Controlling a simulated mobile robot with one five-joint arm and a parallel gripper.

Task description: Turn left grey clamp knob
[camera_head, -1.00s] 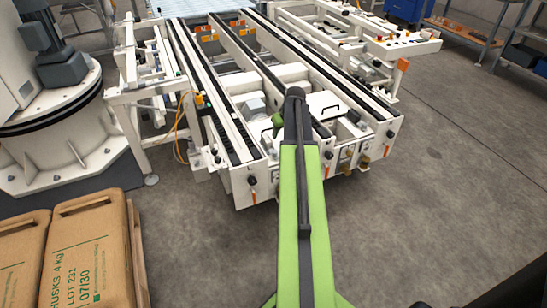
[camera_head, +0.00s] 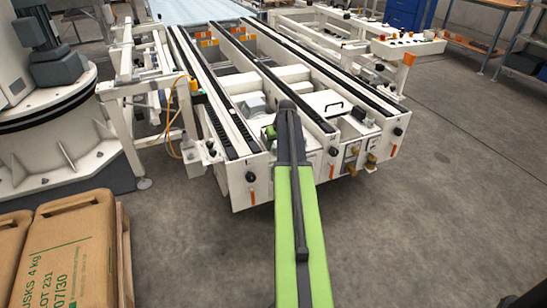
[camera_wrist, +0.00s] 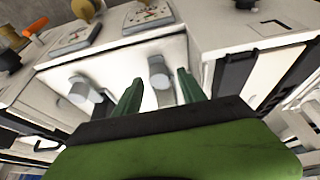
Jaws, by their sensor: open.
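Two grey clamp knobs show on a white face in the wrist view, which looks upside down against the head view. One grey knob (camera_wrist: 160,75) appears between my fingertips; by the flipped view it is the left one. The other grey knob (camera_wrist: 84,91) lies to the picture's left, outside the fingers. My gripper (camera_wrist: 160,88) is open, with a dark green finger on each side of the nearer-centred knob. I see no contact, and the depth gap is hard to tell. In the head view my arm hides the knobs, and only a green bit of my gripper (camera_head: 270,132) shows.
Gauge plates (camera_wrist: 148,14) and brass valves sit beside the knobs. A black knob (camera_wrist: 10,58) and an orange handle (camera_wrist: 35,26) are at the picture's left. The white conveyor frame (camera_head: 240,185) surrounds the spot.

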